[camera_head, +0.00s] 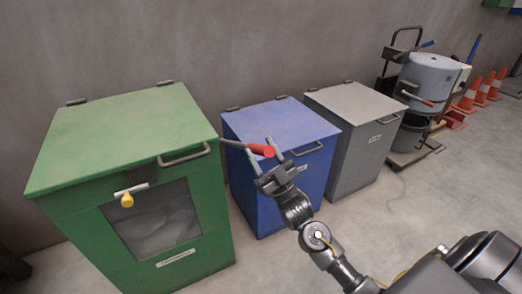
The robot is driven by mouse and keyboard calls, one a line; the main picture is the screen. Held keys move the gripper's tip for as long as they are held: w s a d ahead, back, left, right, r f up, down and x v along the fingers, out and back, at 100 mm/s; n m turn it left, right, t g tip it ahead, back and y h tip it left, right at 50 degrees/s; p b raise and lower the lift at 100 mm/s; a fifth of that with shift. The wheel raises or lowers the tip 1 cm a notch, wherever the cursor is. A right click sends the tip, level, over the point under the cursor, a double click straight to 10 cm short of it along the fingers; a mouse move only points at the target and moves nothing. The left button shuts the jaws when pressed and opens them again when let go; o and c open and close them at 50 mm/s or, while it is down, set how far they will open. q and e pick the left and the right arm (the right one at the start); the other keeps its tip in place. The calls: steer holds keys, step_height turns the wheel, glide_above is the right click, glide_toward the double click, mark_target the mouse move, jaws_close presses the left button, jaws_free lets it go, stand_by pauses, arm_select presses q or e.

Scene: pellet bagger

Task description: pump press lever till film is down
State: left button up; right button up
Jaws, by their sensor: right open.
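A green box (120,130) with a sloped lid stands at the left. A grey lever (232,143) sticks out from its right side and ends in a red grip (263,150). My right gripper (262,147) is open at the red grip, with a finger on either side of it in the picture; I cannot tell if they touch it. Pale, crumpled film (165,232) shows behind the front window of the green box, low in the pane. My left gripper is not in view.
The green box has a lid handle (184,156) and a yellow knob (127,200). A blue bin (285,180) and a grey bin (352,140) stand to the right. Farther right are a grey drum machine (434,75) and orange cones (484,92). Floor in front is clear.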

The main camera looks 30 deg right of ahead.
arm_select(q)
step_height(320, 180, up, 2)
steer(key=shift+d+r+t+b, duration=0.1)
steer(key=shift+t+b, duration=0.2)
steer(key=shift+b, duration=0.2)
arm_select(e)
steer(key=v, duration=1)
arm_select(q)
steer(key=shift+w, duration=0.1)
